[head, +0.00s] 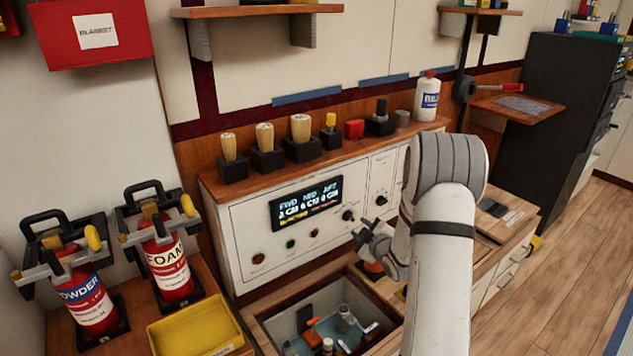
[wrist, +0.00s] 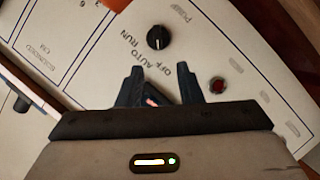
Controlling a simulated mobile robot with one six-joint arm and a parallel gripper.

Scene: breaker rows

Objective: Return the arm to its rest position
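My gripper (head: 362,236) is in front of the white control panel (head: 255,245), near its lower right part, with my arm reaching in from the lower right. In the wrist view, the two dark fingers of my gripper (wrist: 159,72) stand apart with panel surface between their tips, and nothing is held. A black rotary knob (wrist: 158,38) marked OFF AUTO RUN is just beyond the fingertips, apart from them. A red button (wrist: 217,85) is to the right of the fingers. A small reddish thing shows low between the fingers; I cannot tell what it is.
A recessed bin (head: 268,318) with several small items lies below the panel. Several handled tools and a white bottle (head: 427,98) line the ledge above.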

